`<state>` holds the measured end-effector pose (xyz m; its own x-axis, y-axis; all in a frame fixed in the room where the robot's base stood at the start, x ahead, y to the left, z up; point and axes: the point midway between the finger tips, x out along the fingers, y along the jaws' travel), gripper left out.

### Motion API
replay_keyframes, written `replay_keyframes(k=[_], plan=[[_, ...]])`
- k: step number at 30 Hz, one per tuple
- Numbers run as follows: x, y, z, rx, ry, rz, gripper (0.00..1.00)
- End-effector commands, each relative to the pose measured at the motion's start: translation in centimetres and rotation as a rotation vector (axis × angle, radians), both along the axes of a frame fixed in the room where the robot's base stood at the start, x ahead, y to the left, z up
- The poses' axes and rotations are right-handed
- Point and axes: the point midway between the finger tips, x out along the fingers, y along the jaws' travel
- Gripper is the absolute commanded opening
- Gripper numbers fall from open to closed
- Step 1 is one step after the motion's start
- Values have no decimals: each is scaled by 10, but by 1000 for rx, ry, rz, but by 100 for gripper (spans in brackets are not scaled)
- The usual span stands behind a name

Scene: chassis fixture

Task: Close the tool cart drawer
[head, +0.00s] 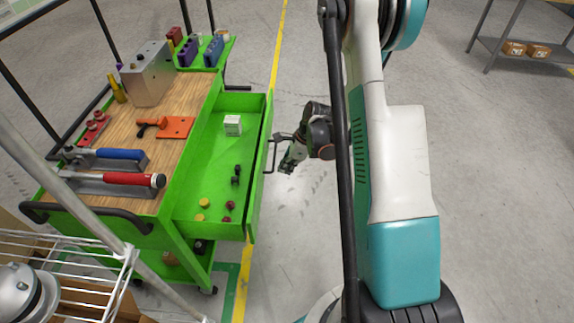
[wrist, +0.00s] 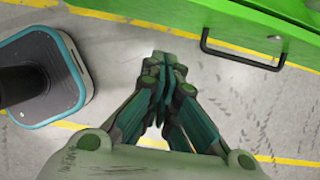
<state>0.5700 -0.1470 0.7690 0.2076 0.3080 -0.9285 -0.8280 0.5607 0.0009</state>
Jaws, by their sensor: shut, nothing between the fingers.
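The green tool cart (head: 178,177) stands at the left in the head view, with a wooden top. Its drawer (head: 212,182) is pulled out to the right and open. The drawer front has a dark bar handle (head: 270,152), which also shows in the wrist view (wrist: 240,56) at the upper right. My gripper (head: 287,168) is shut and empty, just to the right of the handle in the head view. In the wrist view my gripper (wrist: 165,62) is apart from the handle, with bare floor between them.
Inside the drawer lie a white box (head: 233,125), dark parts and yellow and red round pieces. Tools lie on the cart top. A wire rack (head: 75,262) stands at the front left and a shelf (head: 520,50) at the back right.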

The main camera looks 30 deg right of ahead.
Motion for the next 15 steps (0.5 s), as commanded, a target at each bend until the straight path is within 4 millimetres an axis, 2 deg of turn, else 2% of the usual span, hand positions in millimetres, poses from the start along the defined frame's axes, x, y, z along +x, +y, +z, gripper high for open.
replay_keyframes(k=[1,8,15], plan=[[3,3,-14,0,0,1,0],[12,17,-54,0,-1,2,0],[29,43,-52,-1,-1,4,0]])
